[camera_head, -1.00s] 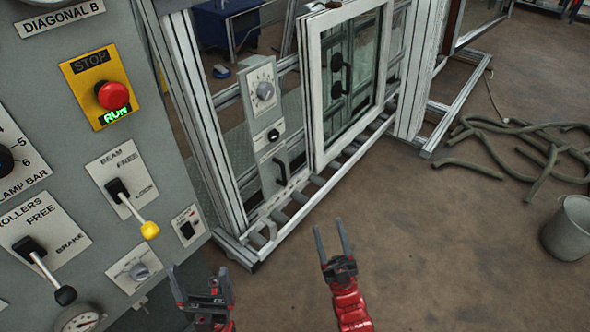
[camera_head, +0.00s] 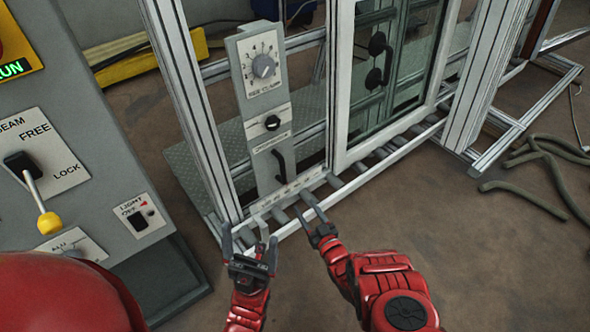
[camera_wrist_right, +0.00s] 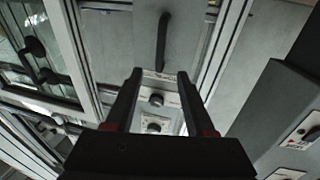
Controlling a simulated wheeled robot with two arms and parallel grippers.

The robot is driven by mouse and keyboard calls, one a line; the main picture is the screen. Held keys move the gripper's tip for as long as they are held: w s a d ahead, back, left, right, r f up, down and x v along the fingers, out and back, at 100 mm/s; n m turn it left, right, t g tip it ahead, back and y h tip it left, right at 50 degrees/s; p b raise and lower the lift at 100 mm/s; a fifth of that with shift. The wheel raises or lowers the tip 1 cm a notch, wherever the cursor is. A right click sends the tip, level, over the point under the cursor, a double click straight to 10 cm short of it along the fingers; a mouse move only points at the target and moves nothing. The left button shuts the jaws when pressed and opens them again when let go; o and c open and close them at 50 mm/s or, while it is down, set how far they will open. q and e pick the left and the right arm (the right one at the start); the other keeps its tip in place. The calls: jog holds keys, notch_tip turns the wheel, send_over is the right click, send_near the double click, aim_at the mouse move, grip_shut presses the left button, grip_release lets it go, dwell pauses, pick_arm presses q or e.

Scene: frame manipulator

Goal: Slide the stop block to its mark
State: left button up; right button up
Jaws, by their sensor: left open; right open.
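A small pale grey upright piece (camera_head: 262,228) stands at the near-left end of the roller rail; it may be the stop block, but I cannot tell for sure. No mark can be made out. My left gripper (camera_head: 249,240) is open, its fingers pointing up around or just in front of that piece. My right gripper (camera_head: 302,203) is open at the front edge of the roller rail (camera_head: 347,185), below the grey clamp panel (camera_head: 263,105). In the right wrist view its open fingers (camera_wrist_right: 161,76) show nothing held between them. The panel's black handle (camera_wrist_right: 163,42) lies beyond them.
A white-framed window (camera_head: 341,115) stands on the rollers at right. A grey control cabinet (camera_head: 95,130) with a yellow-tipped lever (camera_head: 48,222) fills the left. Aluminium posts (camera_head: 190,105) flank the panel. Hoses (camera_head: 545,160) lie on the floor at right. The front floor is clear.

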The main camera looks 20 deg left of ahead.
jog(key=b, duration=0.3)
send_near(284, 175)
jog(key=x, duration=0.2)
jog(key=b+x, duration=0.7)
jog(key=b, duration=0.1)
jog(key=shift+w+a, duration=0.15)
jog(key=shift+w, duration=0.1)
jog(key=shift+w+a+r+b, duration=0.2)
jog(key=shift+w+a+b, duration=0.35)
jog(key=shift+b, duration=0.3)
jog(key=shift+r, duration=0.1)
grip_shut()
